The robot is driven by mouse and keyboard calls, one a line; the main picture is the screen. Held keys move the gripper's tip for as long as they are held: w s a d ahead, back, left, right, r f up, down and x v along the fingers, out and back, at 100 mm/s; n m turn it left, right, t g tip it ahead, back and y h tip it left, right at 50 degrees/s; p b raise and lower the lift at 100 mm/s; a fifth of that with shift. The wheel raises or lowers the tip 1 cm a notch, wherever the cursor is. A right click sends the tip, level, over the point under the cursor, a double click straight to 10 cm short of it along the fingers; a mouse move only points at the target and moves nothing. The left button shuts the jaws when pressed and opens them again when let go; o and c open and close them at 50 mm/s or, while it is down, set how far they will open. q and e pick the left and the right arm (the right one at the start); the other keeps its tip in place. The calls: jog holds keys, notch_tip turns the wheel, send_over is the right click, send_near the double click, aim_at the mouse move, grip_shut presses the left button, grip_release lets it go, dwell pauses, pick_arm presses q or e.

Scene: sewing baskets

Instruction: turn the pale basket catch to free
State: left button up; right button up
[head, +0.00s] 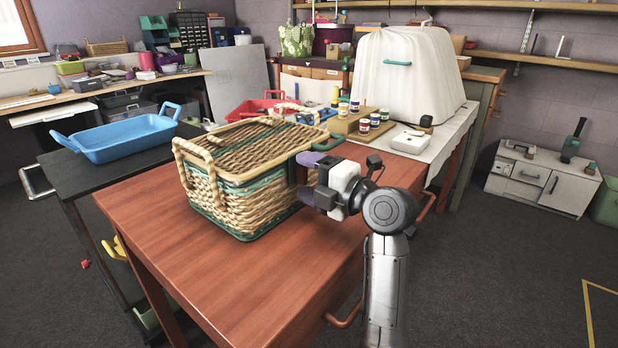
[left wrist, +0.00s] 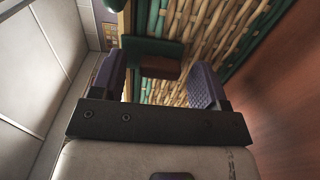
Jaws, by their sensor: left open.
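The pale woven basket (head: 235,195) with teal bands stands upright on the red-brown table, its lid closed. My left gripper (head: 306,176) is open at the basket's right-hand side, its purple fingers pointing at the wicker wall. In the left wrist view, the gripper (left wrist: 165,85) has its fingers apart. Between them, against the wicker, is the catch (left wrist: 160,66), a brown block beside a dark green plate. The catch appears nearer the left finger, and I cannot tell whether any finger touches it. In the head view the gripper mostly hides the catch. My right gripper is not seen.
A blue tray (head: 120,138) sits on a dark cart left of the table. Behind the basket are a red crate (head: 262,106), paint jars on a wooden stand (head: 356,128) and a large white-covered shape (head: 408,70). The table front (head: 215,290) is clear.

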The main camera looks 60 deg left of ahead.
pick_arm(q)
jog(key=c, duration=0.9)
